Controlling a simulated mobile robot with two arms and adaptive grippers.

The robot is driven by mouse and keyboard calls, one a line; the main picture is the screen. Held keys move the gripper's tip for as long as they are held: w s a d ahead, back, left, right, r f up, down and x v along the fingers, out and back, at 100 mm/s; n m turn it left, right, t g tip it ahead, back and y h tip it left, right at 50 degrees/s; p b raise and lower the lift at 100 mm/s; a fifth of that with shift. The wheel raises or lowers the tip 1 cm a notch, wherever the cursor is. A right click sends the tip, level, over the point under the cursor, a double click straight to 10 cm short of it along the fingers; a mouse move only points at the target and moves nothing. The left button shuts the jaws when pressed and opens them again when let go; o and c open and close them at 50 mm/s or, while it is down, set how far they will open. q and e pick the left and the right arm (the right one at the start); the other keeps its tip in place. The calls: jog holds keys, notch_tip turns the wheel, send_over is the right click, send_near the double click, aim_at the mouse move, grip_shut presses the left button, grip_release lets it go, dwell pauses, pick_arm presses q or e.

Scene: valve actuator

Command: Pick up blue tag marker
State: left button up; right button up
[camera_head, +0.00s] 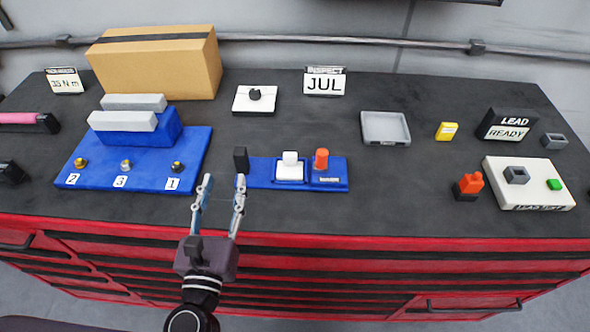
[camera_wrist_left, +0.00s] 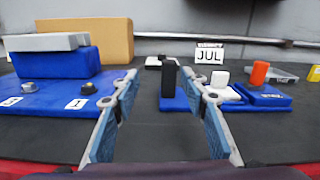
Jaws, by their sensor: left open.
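A blue base (camera_head: 262,173) lies on the dark bench top, with a black upright block (camera_head: 240,160) at its left end, a white block (camera_head: 290,160) in the middle and an orange-topped piece (camera_head: 321,160) at right. I cannot tell which part is the blue tag marker. My left gripper (camera_head: 223,182) is open and empty, just in front of the base's left end. In the left wrist view, the black block (camera_wrist_left: 169,78) appears between the open fingers (camera_wrist_left: 162,85), beyond the tips. My right gripper is not in view.
A blue fixture (camera_head: 140,170) with numbered studs stands close at the left, a cardboard box (camera_head: 155,65) behind it. A grey tray (camera_head: 385,128), a yellow block (camera_head: 446,131) and an orange-and-black piece (camera_head: 468,187) lie to the right. The bench front between the fixture and that piece is mostly clear.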

aim_at(240, 160)
pick_arm(q)
jog(key=shift+s+d+f+m, duration=0.15)
jog(key=shift+s+d+m, duration=0.05)
jog(key=shift+s+d, duration=0.35)
jog(key=shift+s+d+f+m, duration=0.15)
jog(key=shift+s+d+m, duration=0.05)
jog(key=shift+s+d, duration=0.35)
jog(key=w, duration=0.5)
jog(key=shift+w, duration=0.1)
jog(key=shift+w+a+f, duration=0.15)
jog(key=shift+w, duration=1.55)
jog(key=shift+w+a+f, duration=0.1)
jog(key=shift+w, duration=1.6)
jog(key=shift+s, duration=0.1)
jog(key=shift+c, duration=1.1)
grip_shut()
jog(key=shift+r, duration=0.15)
